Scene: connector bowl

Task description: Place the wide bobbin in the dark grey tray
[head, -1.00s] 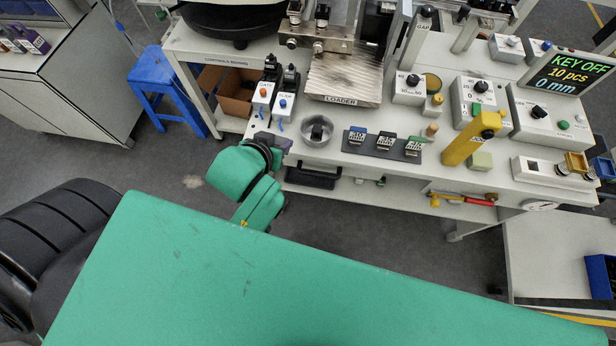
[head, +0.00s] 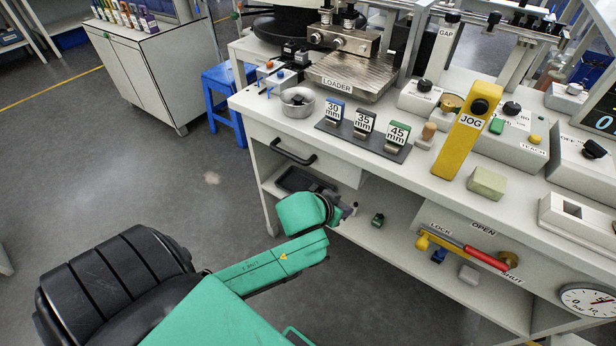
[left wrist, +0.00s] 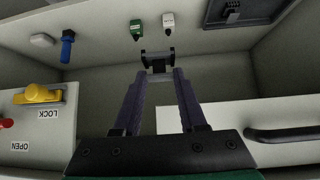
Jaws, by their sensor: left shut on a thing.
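My left gripper (left wrist: 160,76) is shut on a spool-shaped piece with dark end flanges and a grey core, which looks like the wide bobbin (left wrist: 157,62). It is held at the fingertips, in the open shelf space under the bench. In the head view my left gripper (head: 345,211) is small and partly hidden by its own wrist, and the bobbin cannot be made out there. The dark grey tray (head: 290,180) lies on the lower shelf, left of the gripper. It also shows at the top right of the left wrist view (left wrist: 220,20), apart from the bobbin. My right gripper is not in view.
On the lower shelf are a green piece (head: 377,220), a blue piece (head: 438,257) and a pale block (head: 468,274). A drawer with a black handle (head: 292,153) and the bench top overhang the shelf. A yellow-and-red lever (head: 460,248) is to the right.

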